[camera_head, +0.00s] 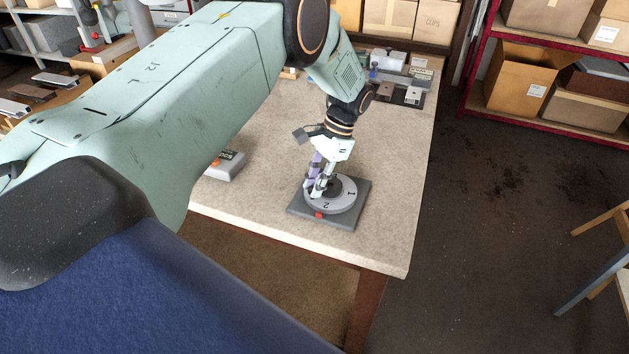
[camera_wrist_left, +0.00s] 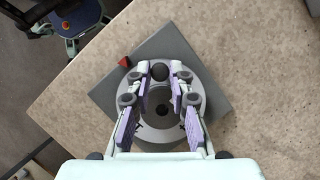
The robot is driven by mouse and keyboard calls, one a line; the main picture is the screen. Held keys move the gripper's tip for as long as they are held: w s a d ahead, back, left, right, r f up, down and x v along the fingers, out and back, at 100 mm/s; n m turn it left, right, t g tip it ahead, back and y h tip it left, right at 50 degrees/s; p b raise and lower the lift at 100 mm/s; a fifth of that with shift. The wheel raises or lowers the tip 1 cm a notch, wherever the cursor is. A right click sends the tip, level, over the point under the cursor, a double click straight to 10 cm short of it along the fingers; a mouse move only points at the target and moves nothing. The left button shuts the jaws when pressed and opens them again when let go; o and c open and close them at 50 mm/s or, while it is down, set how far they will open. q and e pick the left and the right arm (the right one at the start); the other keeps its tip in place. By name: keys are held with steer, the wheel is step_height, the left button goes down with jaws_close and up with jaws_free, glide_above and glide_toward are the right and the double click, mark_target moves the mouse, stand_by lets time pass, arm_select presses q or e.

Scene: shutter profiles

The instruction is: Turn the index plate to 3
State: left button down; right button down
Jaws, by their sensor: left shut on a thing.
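The index plate (camera_head: 343,203) is a round light-grey disc on a dark square base (camera_head: 352,216) near the table's front edge. Digits 1 and 2 show on it in the head view, and the 2 is the digit nearest the red marker (camera_head: 319,215) on the base. My left gripper (camera_head: 317,190) points down over the plate. In the left wrist view its fingers (camera_wrist_left: 166,73) are closed on a dark round knob (camera_wrist_left: 181,72) near the disc's rim. The red marker also shows there (camera_wrist_left: 125,62). The other digits are hidden. My right gripper is out of view.
A grey box with an orange button (camera_head: 225,166) stands on the table (camera_head: 390,190) left of the plate. Several small devices (camera_head: 400,92) stand at the back. The table is clear right of the plate. Red shelves with cartons (camera_head: 520,83) stand at the right.

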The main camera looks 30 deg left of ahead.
mark_target(339, 203)
arm_select(q)
steer(key=shift+s+d+f+n+g+h, duration=0.15)
steer(key=shift+d+n+h, duration=0.3)
steer(key=shift+n, duration=0.65)
steer(key=shift+s+d+n+g+h, duration=0.15)
steer(key=shift+s+d+n+h, duration=0.2)
steer(key=shift+n, duration=0.75)
steer(key=shift+w+d+n+h+b, duration=0.1)
steer(key=shift+d+n+h, duration=0.15)
steer(key=shift+n, duration=0.4)
steer(key=shift+s+d+n+h+b, duration=0.1)
steer(key=shift+d+n+h, duration=0.2)
steer(key=shift+n, duration=0.3)
steer(key=shift+w+d+n+h+b, duration=0.1)
steer(key=shift+d+n+h, duration=0.15)
steer(key=shift+n, duration=0.4)
steer(key=shift+w+d+n+t+h, duration=0.25)
steer(key=shift+d+n+h, duration=0.15)
steer(key=shift+n, duration=0.65)
steer(key=shift+w+d+n+t+h, duration=0.15)
steer(key=shift+d+n+t+h, duration=0.15)
steer(key=shift+n, duration=0.75)
steer(key=shift+w+d+n+t+h+p, duration=0.2)
steer(key=shift+w+d+n+h+p, duration=0.1)
steer(key=shift+n, duration=0.6)
steer(key=shift+w+d+n+t+h+p, duration=0.15)
steer(key=shift+w+d+n+h+p, duration=0.1)
steer(key=shift+n, duration=0.95)
